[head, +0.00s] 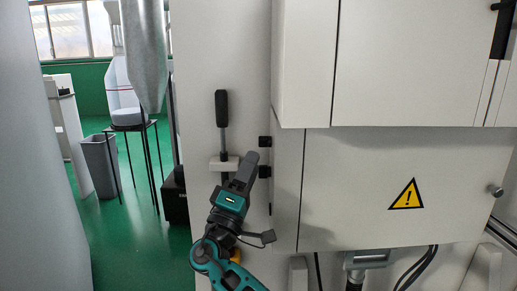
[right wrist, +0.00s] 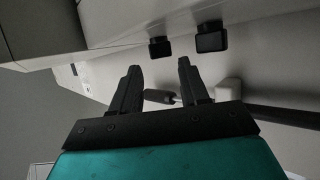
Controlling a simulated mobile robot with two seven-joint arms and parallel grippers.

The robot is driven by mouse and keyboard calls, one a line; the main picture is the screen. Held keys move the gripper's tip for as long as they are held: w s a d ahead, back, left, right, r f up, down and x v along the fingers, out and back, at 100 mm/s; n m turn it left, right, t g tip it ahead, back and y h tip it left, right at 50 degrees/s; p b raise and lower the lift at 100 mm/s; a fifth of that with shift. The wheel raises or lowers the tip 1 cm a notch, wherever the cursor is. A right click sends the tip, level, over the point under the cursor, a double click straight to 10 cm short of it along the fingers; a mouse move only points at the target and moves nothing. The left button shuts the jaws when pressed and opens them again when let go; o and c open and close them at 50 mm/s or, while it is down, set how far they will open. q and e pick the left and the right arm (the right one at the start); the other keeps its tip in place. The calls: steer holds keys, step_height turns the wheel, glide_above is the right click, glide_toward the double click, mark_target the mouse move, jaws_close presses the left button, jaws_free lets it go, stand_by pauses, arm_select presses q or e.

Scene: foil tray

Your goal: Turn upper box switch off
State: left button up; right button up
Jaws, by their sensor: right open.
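A lever switch with a black handle (head: 221,108) stands upright on the pale wall left of the boxes. Its shaft runs down to a pale mount (head: 219,165). My right gripper (head: 246,166) is just right of the mount, below the handle, with its fingers pointing up. In the right wrist view my right gripper (right wrist: 158,78) is open with nothing held. The dark lever handle (right wrist: 160,97) shows beyond the fingers, partly between them, and the mount (right wrist: 229,90) is to the right. I cannot tell whether they touch. My left gripper is not in view.
The upper box (head: 410,65) overhangs the lower box (head: 350,190), which has a yellow warning sign (head: 407,196). Black hinges (head: 265,171) stick out close to my right gripper. Cables hang below. A bin (head: 101,165) and stand are farther left on open green floor.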

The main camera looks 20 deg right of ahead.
mark_target(261, 144)
steer(key=x, duration=0.5)
steer(key=shift+w+d, duration=0.1)
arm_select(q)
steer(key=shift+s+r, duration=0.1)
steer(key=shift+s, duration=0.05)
